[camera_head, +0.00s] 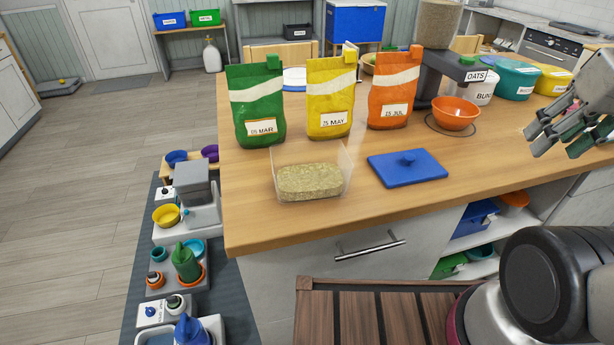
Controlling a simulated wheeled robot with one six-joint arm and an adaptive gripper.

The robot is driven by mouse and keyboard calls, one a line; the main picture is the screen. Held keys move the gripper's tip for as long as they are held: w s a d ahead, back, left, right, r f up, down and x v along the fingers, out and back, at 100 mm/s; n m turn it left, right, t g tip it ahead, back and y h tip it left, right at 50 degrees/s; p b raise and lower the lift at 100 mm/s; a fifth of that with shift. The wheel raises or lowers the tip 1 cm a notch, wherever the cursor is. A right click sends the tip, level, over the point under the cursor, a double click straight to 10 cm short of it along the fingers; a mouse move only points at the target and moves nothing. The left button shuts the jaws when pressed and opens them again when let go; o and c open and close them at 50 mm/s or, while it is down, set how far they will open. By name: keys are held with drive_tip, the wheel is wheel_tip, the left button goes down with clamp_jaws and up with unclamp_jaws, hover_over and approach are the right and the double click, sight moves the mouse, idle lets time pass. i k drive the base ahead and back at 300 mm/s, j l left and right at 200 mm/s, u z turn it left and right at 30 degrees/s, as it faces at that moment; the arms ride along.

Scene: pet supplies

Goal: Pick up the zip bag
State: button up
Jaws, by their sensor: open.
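Three upright bags stand in a row on the wooden counter: a green bag (257,108) labelled MAR, a yellow bag (330,98) labelled MAY and an orange bag (394,92) labelled JUL. Each has a pale band and a clip-like piece on top. I cannot tell which is the zip bag. My gripper (563,146) is at the right edge, partly cut off by the frame. It is open and empty, to the right of the bags and apart from them.
A clear open container (310,172) of feed stands before the bags, beside a blue lid (407,166). An orange bowl (455,112) sits under a dispenser (437,62). Tubs (517,80) stand at the back right. The counter's front right (480,160) is clear.

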sight(256, 98)
drive_tip(key=k+j, duration=0.1)
drive_tip(key=j, duration=1.2)
drive_tip(key=k+j, duration=0.15)
drive_tip(key=j, duration=0.5)
drive_tip(key=k+j, duration=0.1)
drive_tip(key=j, duration=0.55)
